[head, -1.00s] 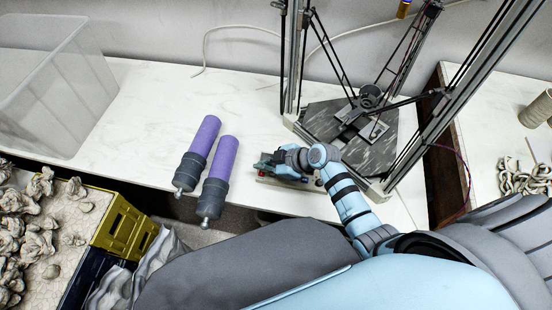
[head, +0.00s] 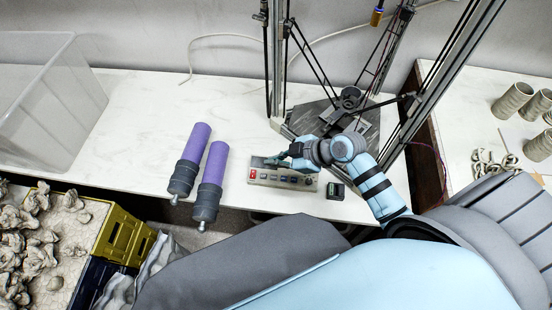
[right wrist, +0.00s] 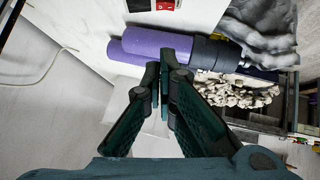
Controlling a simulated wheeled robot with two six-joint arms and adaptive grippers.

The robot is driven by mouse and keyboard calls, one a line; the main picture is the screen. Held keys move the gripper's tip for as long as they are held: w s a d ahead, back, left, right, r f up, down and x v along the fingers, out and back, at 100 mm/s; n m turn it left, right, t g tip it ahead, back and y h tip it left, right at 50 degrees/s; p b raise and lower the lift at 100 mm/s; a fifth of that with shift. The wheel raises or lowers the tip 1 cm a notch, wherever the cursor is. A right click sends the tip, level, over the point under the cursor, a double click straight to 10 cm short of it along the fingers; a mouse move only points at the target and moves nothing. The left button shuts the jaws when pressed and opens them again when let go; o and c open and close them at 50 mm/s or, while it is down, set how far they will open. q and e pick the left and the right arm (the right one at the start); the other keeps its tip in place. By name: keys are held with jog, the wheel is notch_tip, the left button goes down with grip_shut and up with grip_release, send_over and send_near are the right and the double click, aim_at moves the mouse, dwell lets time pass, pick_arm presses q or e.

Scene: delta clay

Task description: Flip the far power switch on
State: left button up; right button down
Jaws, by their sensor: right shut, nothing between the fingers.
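A beige control panel (head: 283,181) lies near the front edge of the white table, with a red switch (head: 253,174) at its left end and several dark or blue controls along it. A small dark box (head: 335,190) sits just right of the panel. My right gripper (head: 272,161) is shut and empty, above the panel's back edge, fingers pointing left. In the right wrist view its closed fingertips (right wrist: 158,64) show, with a red-and-black switch part (right wrist: 165,4) at the top edge. I cannot tell the switch's position. My left gripper is not in view.
Two purple tubes with grey ends (head: 212,180) lie left of the panel. The delta printer frame (head: 305,115) stands behind my right gripper. A clear bin (head: 45,100) is at the left, a yellow crate (head: 125,235) below it. The table's middle left is clear.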

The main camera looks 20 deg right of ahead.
jog(key=p, duration=0.1)
jog(key=b, duration=0.2)
send_over(255, 179)
notch_tip(255, 179, down, 10)
jog(key=shift+s+a, duration=0.1)
jog(key=shift+a, duration=0.05)
jog(key=shift+f, duration=0.4)
